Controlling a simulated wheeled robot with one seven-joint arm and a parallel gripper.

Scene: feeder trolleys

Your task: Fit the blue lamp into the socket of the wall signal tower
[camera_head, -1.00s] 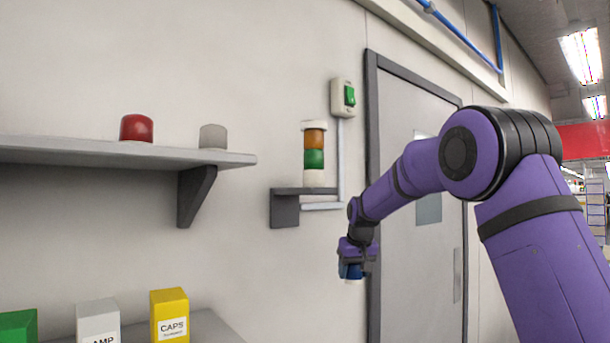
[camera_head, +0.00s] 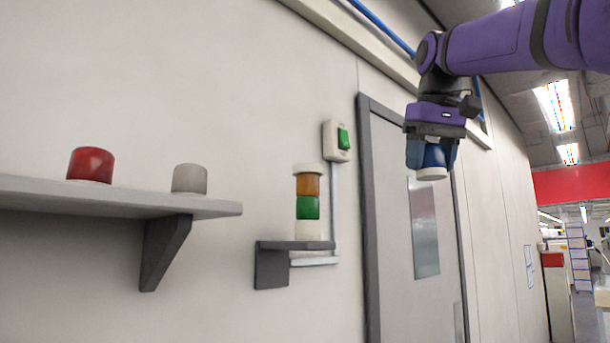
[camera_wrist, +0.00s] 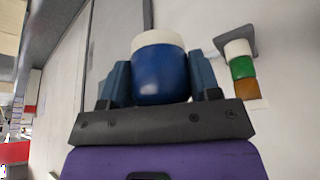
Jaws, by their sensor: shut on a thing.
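My gripper (camera_head: 432,154) is shut on the blue lamp (camera_head: 435,157), a blue cylinder with a white base that points down. It is held in the air in front of the door, right of and higher than the wall signal tower (camera_head: 308,207). The lamp also shows between the fingers in the wrist view (camera_wrist: 160,72). The tower stands upright on a dark wall bracket (camera_head: 272,263), with a white base, a green section, an orange section and a pale top. In the wrist view the tower (camera_wrist: 241,68) appears upside down at the right. The inside of its top is hidden.
A shelf (camera_head: 120,200) at the left holds a red lamp (camera_head: 90,165) and a grey lamp (camera_head: 190,179). A switch box (camera_head: 337,141) with a green button is on the wall just above and right of the tower. The grey door (camera_head: 420,250) is right of it.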

